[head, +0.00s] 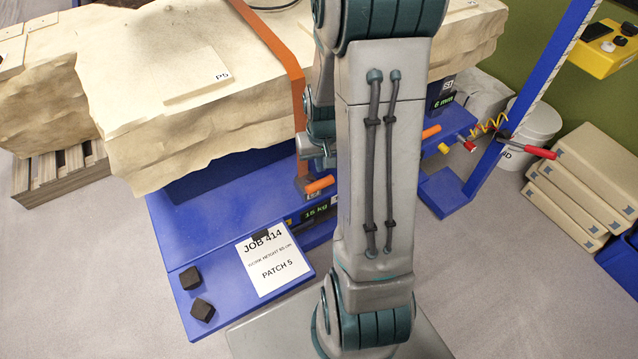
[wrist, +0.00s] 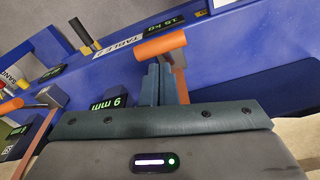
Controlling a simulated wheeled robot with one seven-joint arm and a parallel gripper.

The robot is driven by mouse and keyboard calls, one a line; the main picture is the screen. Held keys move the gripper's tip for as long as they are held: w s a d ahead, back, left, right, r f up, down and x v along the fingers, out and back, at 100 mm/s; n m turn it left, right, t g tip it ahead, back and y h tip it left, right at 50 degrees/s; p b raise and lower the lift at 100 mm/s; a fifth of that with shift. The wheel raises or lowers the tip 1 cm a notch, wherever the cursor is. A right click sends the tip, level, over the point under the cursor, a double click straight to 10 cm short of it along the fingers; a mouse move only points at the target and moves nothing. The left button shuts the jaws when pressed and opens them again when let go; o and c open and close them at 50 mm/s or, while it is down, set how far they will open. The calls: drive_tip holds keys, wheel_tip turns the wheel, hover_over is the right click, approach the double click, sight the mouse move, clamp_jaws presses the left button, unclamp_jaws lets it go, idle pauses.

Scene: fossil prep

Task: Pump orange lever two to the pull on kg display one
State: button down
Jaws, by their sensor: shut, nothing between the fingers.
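An orange lever (head: 320,185) stands at the near edge of the blue table. A second orange lever (head: 432,131) is further right; no lever number is readable. A kg display (head: 316,212) beside the near lever reads 15 kg and also shows upside down in the wrist view (wrist: 165,25). My gripper (wrist: 158,70) is shut and empty, close against the near lever; I cannot tell whether it touches. My arm hides part of the table between the levers.
A big pale rock block (head: 190,90) rests on the blue table under an orange strap (head: 275,45). A mm display (head: 443,101) reads 6 mm. A job sheet (head: 273,264) and two dark blocks lie in front.

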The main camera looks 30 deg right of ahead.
sight(320, 182)
drive_tip(key=shift+w+d+f+b, duration=0.1)
drive_tip(key=shift+w+f+b, duration=0.05)
drive_tip(key=shift+f+b, duration=1.4)
drive_tip(key=shift+w+f+b, duration=0.1)
drive_tip(key=shift+f+b, duration=0.95)
drive_tip(key=shift+f, duration=0.85)
drive_tip(key=shift+w, duration=0.15)
